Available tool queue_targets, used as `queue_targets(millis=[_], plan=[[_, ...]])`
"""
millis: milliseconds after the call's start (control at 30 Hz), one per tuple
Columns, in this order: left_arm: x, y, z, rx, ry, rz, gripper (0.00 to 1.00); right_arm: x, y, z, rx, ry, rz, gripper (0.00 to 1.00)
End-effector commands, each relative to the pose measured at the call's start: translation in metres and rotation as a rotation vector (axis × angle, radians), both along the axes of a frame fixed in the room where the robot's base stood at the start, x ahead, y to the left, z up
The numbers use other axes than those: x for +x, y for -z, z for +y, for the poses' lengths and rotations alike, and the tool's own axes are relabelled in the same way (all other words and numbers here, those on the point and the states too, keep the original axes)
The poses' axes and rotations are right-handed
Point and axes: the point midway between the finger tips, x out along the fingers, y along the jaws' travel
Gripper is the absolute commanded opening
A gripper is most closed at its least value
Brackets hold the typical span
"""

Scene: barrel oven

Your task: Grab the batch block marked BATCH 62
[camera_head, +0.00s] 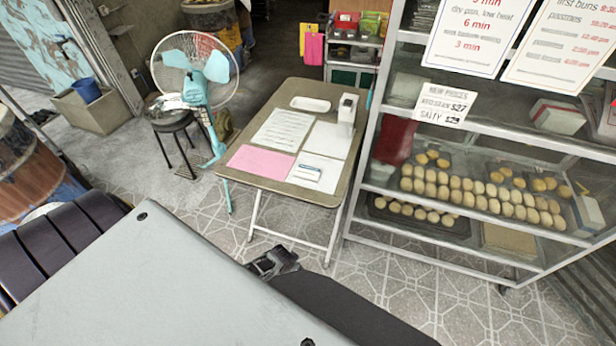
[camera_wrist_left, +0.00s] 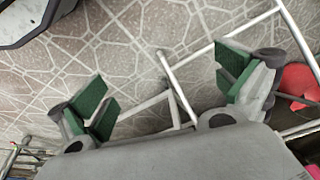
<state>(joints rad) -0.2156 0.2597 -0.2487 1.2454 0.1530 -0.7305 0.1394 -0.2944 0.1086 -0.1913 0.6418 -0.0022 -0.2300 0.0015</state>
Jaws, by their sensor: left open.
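A small white block with a blue edge and printing (camera_head: 307,173) lies on the papers at the front of the folding table (camera_head: 322,97); its label is too small to read. A white upright block (camera_head: 347,109) stands at the table's right side, its marking unreadable. I cannot tell which is BATCH 62. My left gripper (camera_wrist_left: 168,88) is open and empty, its green pads wide apart, with floor and table legs beyond; I cannot make it out in the head view. A dark end piece (camera_head: 273,262), apparently my right gripper, shows before the table; its jaws are unclear.
A white tray (camera_head: 310,104), sheets and a pink paper (camera_head: 261,162) lie on the table. A glass-shelved rack of buns (camera_head: 480,195) stands close on the right. A fan (camera_head: 196,75) and a black stool (camera_head: 170,118) stand left. Tiled floor is open in front.

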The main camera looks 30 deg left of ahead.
Motion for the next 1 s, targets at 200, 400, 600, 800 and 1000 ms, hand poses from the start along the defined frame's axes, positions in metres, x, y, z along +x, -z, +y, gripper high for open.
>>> queue_targets(millis=[200, 400, 600, 800, 1000], plan=[[0.055, -0.051, -0.009, -0.020, -0.003, -0.042, 1.00, 0.010, 0.016, 0.000, 0.000, 0.000, -0.013, 0.29], [0.089, -0.103, -0.022, -0.040, 0.005, -0.070, 1.00, 0.015, 0.027, -0.007, -0.008, -0.003, -0.017, 0.29], [0.110, -0.157, -0.039, -0.059, 0.023, -0.092, 1.00, 0.018, 0.039, -0.022, -0.024, -0.004, -0.018, 0.29], [0.118, -0.207, -0.055, -0.071, 0.050, -0.107, 1.00, 0.021, 0.049, -0.025, -0.028, -0.005, -0.021, 0.29], [0.121, -0.248, -0.065, -0.076, 0.072, -0.118, 1.00, 0.024, 0.057, -0.025, -0.028, -0.004, -0.025, 0.29]])
